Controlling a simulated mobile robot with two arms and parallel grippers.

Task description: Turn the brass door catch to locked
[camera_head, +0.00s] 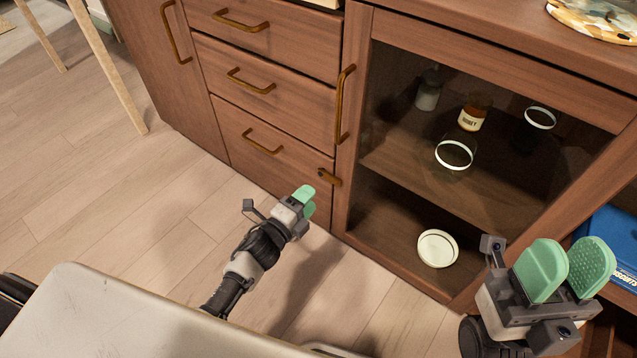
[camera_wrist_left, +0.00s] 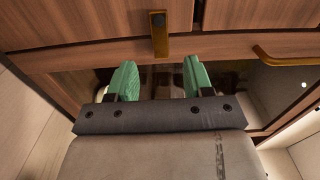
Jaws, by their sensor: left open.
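The brass door catch (camera_head: 329,177) is a short bar on a dark round pivot, on the cabinet front beside the lower left of the glass door (camera_head: 470,160). Its bar lies about crosswise to the upright door handle, reaching from the pivot towards the door frame. In the left wrist view the catch (camera_wrist_left: 160,38) is just beyond the fingertips, centred between them. My left gripper (camera_head: 307,200) is open and empty, just short of the catch and apart from it. My right gripper (camera_head: 566,268) is open and empty at the lower right, before the cabinet.
A long brass door handle (camera_head: 344,105) stands above the catch; it shows in the left wrist view (camera_wrist_left: 285,60). Drawers with brass handles (camera_head: 263,141) are to the left. Behind the glass are a honey jar (camera_head: 471,119) and white-rimmed dishes. A pale surface (camera_head: 130,320) fills the lower left.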

